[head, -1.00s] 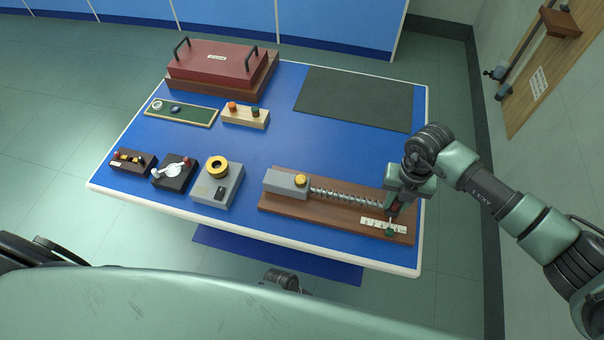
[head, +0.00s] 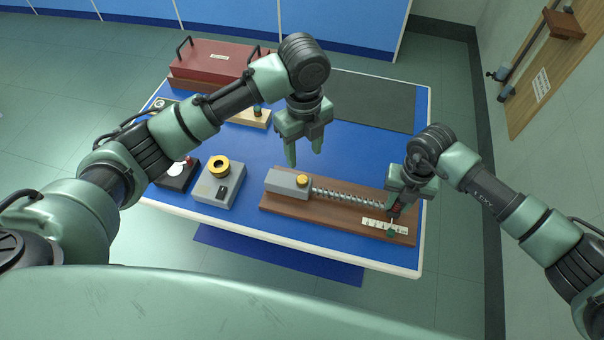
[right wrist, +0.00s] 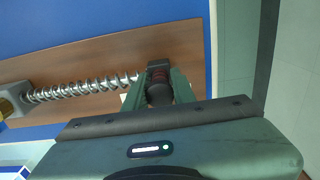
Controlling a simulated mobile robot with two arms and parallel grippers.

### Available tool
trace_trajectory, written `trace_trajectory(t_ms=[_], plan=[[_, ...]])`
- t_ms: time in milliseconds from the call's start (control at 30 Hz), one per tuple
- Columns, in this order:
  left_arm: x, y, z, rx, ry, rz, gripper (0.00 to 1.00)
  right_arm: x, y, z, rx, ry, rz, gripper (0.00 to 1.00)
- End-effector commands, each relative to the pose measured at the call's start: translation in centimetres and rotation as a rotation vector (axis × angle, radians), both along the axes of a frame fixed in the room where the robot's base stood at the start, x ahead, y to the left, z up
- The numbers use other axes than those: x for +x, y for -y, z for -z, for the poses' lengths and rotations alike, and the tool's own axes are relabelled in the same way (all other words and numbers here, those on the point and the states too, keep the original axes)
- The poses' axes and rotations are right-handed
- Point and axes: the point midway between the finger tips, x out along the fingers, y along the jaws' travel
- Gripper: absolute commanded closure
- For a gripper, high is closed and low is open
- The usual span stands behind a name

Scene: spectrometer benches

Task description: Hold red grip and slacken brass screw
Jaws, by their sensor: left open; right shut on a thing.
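A wooden board (head: 340,218) at the front right of the blue table carries a grey block (head: 285,186) with a brass screw (head: 302,180) on top and a coil spring running right. The screw also shows at the left edge of the right wrist view (right wrist: 6,107). My right gripper (head: 397,208) is shut on the red grip (head: 396,211) at the spring's right end; the grip shows dark between the fingers in the right wrist view (right wrist: 158,88). My left gripper (head: 305,158) is open and empty, fingers down, above the table and just behind the brass screw in the picture.
A white scale strip (head: 376,225) lies on the board's front right. A grey box with a yellow ring (head: 218,186) stands left of the board. A red case (head: 215,62) and a dark mat (head: 375,100) are at the back.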

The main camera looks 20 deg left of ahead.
Motion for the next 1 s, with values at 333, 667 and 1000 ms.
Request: trace_trajectory(t_ms=[333,667,1000], plan=[[0.3,-0.6,3.6,0.016,0.015,0.015,0.5,0.0,0.1,0.0,-0.002,0.001,0.001,1.0],[0.4,-0.6,9.6,0.014,0.019,0.015,0.5,0.0,0.1,0.0,-0.002,0.001,0.001,1.0],[0.4,-0.6,11.3,0.013,0.02,0.015,0.5,0.0,0.1,0.0,-0.002,0.001,0.001,1.0]])
